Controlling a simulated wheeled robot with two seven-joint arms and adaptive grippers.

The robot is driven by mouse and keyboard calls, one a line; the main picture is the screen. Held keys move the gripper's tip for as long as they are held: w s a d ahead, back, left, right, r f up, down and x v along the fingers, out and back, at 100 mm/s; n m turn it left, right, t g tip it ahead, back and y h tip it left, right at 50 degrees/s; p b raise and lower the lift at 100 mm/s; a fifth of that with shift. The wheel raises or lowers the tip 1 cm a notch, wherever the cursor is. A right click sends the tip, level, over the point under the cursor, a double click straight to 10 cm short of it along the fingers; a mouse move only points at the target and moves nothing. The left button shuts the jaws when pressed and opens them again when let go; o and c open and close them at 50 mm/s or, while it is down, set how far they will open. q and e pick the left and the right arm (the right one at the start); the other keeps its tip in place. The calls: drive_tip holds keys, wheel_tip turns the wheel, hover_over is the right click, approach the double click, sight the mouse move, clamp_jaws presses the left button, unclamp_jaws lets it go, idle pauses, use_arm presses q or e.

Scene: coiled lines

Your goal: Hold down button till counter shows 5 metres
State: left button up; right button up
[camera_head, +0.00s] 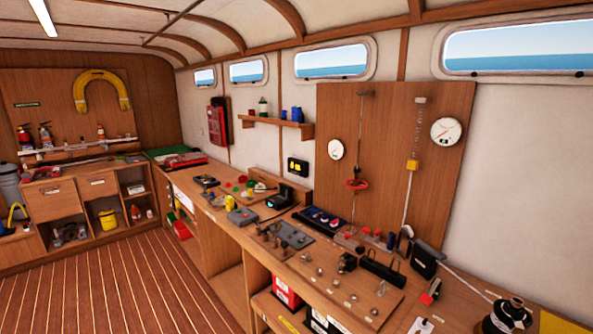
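Neither of my grippers shows in the head view. A small box with a red part on top (431,291) lies on the right part of the long bench; it may be the button, but it is too small to tell. A black box-shaped device (426,261) stands behind it, with a pale line running from it to the right. A black winch-like drum (508,315) stands at the bottom right edge. A dark device with a small lit screen (281,196) sits further along the bench. I cannot read a metre counter on anything.
The long wooden bench (228,197) holds many small fittings and tools. A wooden wall panel (385,130) carries two round white gauges and hanging lines. Open plank floor (105,265) lies to the left. Shelves with a yellow bucket (108,220) stand at the far left.

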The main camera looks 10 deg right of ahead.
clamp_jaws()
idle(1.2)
